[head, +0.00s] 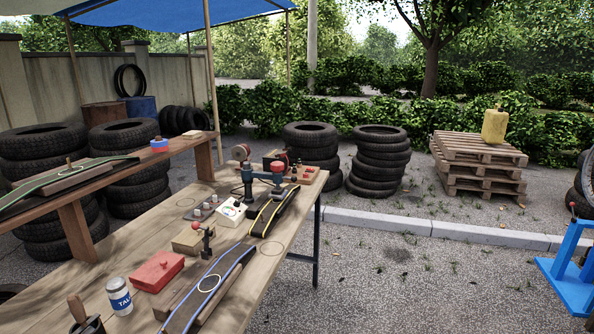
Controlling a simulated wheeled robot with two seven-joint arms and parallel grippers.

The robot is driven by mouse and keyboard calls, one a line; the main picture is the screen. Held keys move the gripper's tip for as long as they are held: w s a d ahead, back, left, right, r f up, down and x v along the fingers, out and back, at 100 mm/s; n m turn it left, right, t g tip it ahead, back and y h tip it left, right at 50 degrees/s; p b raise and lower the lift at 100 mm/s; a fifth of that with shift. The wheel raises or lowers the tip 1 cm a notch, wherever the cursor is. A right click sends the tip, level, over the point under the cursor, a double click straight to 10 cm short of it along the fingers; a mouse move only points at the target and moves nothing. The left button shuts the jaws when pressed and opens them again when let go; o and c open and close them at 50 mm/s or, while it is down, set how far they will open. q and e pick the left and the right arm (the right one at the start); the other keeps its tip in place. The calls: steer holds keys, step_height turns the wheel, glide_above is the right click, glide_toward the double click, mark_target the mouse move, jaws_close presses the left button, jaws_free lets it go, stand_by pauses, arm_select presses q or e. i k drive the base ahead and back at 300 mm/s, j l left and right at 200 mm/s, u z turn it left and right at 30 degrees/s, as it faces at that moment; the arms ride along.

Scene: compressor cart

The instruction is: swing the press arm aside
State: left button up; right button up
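A dark green press stands near the far end of the wooden workbench (150,238). Its upright post (247,183) carries a horizontal press arm (262,175) that reaches to the right. The arm's outer end, with a red knob (278,167), is over a black strip with yellow edges (272,212). I cannot tell whether the press head touches the strip. Neither of my grippers is in view.
Near the press are a white gauge box (231,211), a small red-knobbed clamp (207,240) and a blue-edged strip (218,277). A red box (157,271) and a white can (120,296) stand nearer. A blue stand (570,265) is at right; open gravel lies between.

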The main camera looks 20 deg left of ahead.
mark_target(277, 178)
steer(key=i+l+u, duration=0.1)
steer(key=i+u, duration=0.25)
steer(key=i+l+u, duration=0.25)
steer(key=i+u, duration=0.15)
steer(key=i, duration=0.15)
steer(key=i+l+u, duration=0.35)
steer(key=i+j, duration=0.05)
